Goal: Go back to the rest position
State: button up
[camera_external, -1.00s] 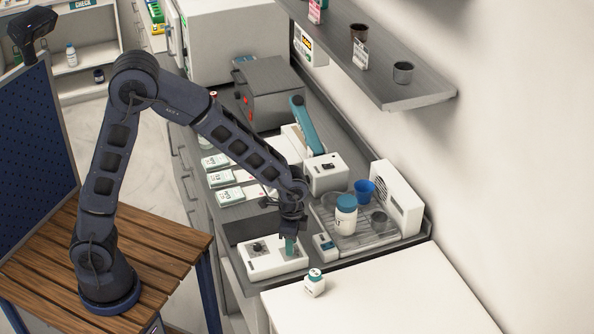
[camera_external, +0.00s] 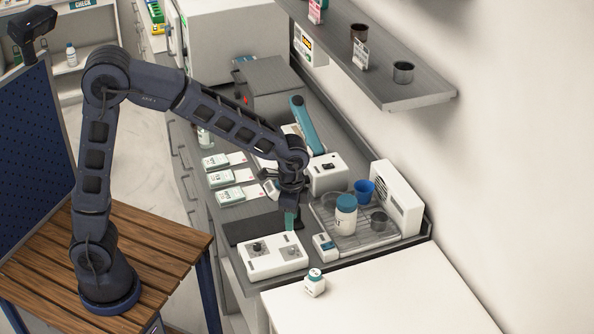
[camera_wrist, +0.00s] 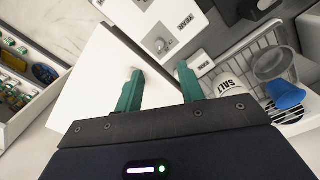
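My gripper (camera_external: 291,218) hangs over the counter, above and just behind the white two-knob box (camera_external: 272,262). In the wrist view its two teal fingers (camera_wrist: 158,88) are spread apart with nothing between them, so it is open and empty. The box with its knob also shows at the top of the wrist view (camera_wrist: 160,30). My arm is bent, reaching from its base on the slatted wooden table (camera_external: 165,245) across to the counter.
A wire tray (camera_external: 368,240) holds a teal-lidded jar (camera_external: 346,216), a blue cup (camera_external: 364,190) and a grey cup. A small white bottle (camera_external: 314,284) stands on the front white surface (camera_external: 390,295). Small cartons (camera_external: 230,196) lie left of my gripper. A shelf (camera_external: 400,85) hangs above.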

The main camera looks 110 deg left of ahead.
jog(key=s+d+r+t, duration=0.1)
jog(key=s+d+r, duration=0.25)
jog(key=d, duration=0.25)
jog(key=s+d+r+m, duration=0.1)
jog(key=s+d+r, duration=0.1)
jog(key=d+r, duration=0.3)
jog(key=s+d+r+t, duration=0.1)
jog(key=s+d+r, duration=0.15)
jog(key=d, duration=0.55)
jog(key=s+d+r+m+t, duration=0.1)
jog(key=s+d+r+t, duration=0.1)
jog(key=s+d, duration=1)
jog(key=s, duration=0.3)
jog(key=shift+s+r+m, duration=0.25)
jog(key=shift+r+m, duration=0.05)
jog(key=shift+a, duration=0.1)
jog(key=shift+c, duration=0.5)
dwell(0.5)
